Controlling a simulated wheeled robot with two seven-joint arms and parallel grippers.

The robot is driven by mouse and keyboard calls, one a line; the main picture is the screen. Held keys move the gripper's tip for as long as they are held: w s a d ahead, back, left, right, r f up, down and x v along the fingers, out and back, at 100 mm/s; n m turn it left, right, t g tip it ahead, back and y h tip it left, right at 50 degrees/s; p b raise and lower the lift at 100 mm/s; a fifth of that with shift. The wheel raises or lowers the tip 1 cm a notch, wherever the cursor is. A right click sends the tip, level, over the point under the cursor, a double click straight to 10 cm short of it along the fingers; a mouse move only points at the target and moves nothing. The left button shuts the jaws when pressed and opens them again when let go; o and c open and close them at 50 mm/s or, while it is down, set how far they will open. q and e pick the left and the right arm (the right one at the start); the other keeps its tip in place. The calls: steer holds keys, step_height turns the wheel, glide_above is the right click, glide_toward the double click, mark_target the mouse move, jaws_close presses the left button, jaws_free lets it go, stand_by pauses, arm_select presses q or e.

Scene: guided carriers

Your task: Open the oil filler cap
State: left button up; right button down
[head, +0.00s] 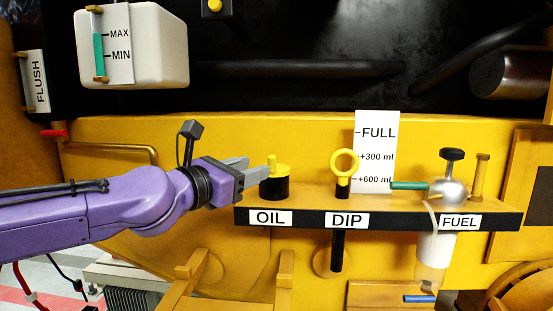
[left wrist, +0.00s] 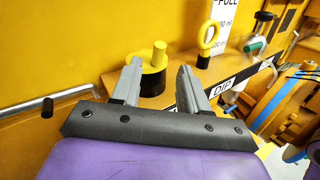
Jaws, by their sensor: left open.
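The oil filler cap (head: 281,169) is a yellow disc with a short upright knob, seated on a black neck (head: 274,188) above the OIL label (head: 270,218). My left gripper (head: 246,167) is open and empty, just left of the cap, its grey fingers pointing towards it. In the left wrist view the cap's yellow knob (left wrist: 159,56) shows between and beyond the two spread fingertips (left wrist: 159,68). The left finger overlaps part of the cap there; I cannot tell whether it touches. My right gripper is in neither view.
Right of the cap on the same shelf stand the yellow dipstick ring (head: 344,162), a white level card (head: 376,150) and the fuel filter with a green lever (head: 408,185). A white tank (head: 160,48) hangs at upper left. The space above the cap is clear.

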mark_target(269, 162)
arm_select(q)
steer(key=p+x, duration=0.2)
steer(key=x, duration=0.6)
steer(key=shift+w+d, duration=0.1)
steer(key=shift+w, duration=0.3)
steer(key=shift+w+d, duration=0.25)
steer(key=shift+d, duration=0.05)
steer(key=shift+a, duration=0.1)
jaws_close()
